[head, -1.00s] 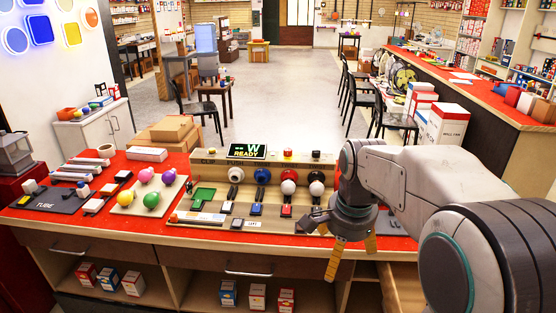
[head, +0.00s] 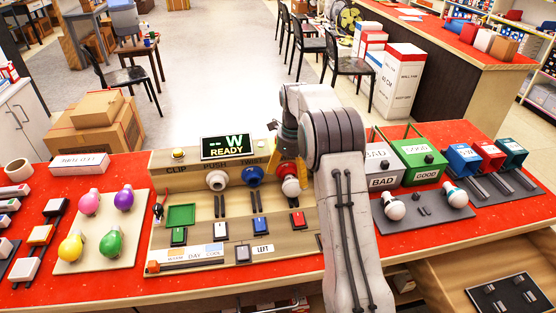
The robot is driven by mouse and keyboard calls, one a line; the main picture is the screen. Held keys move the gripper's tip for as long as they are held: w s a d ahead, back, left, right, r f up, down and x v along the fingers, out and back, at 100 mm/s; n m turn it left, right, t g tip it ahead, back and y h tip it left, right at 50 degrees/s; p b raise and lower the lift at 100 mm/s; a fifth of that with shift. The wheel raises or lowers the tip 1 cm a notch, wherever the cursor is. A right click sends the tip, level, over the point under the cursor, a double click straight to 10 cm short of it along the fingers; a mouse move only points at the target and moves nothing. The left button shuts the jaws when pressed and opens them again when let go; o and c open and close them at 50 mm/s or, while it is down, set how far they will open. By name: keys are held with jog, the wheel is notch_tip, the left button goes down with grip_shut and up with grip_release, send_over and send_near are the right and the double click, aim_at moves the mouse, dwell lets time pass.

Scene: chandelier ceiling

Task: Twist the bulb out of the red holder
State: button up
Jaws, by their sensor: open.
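The red holder (head: 287,168) is on the wooden test board (head: 190,195), and a white bulb (head: 291,187) sticks out of its front. My gripper (head: 288,168) is at this holder from behind and above. One yellow finger is left of the red holder and the other is at its right, so the fingers are open around the holder and bulb area. I cannot tell whether they touch the bulb. My arm crosses in front and hides the board's right end.
A white holder (head: 216,180) and a blue holder (head: 253,176) stand to the left. A display (head: 226,147) reads "W READY". Colored bulbs lie on a pale board (head: 98,230). Right are a grey BAD bin (head: 382,168), a green GOOD bin (head: 422,165) and white bulbs on a dark mat (head: 432,212).

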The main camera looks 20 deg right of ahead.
aim_at(290, 189)
jog(key=shift+w+f, duration=0.3)
jog(key=shift+f, duration=3.45)
jog(key=shift+r, duration=0.1)
jog(key=c, duration=1.3)
jog(key=o, duration=1.2)
jog(key=shift+c, duration=0.2)
